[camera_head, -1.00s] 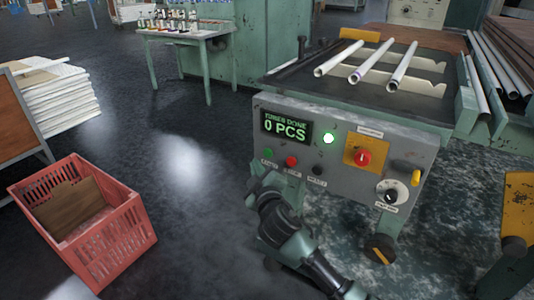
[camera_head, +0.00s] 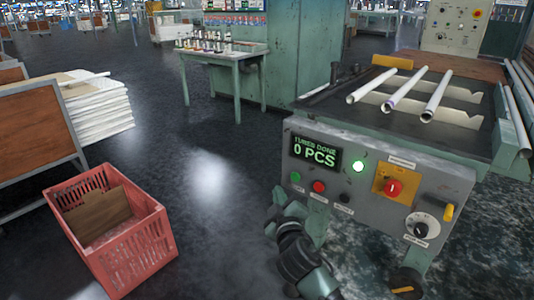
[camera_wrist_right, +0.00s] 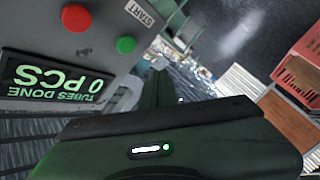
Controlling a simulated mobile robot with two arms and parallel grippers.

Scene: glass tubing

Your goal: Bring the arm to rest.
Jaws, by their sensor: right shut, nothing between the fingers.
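My right gripper (camera_head: 283,203) is in front of the lower left part of the machine's control panel (camera_head: 330,195), with its arm coming in from the bottom. It is shut and empty. In the right wrist view the panel is close at the upper left, with a green button (camera_wrist_right: 125,44), a red button (camera_wrist_right: 75,17) and the lit display (camera_wrist_right: 50,80). My left gripper is not in view.
Three glass tubes (camera_head: 372,85) lie on the machine's top. A red crate (camera_head: 140,245) with cardboard in it stands on the floor at the left. White stacked material (camera_head: 98,110) and a green table (camera_head: 222,57) stand behind. The dark floor between crate and machine is clear.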

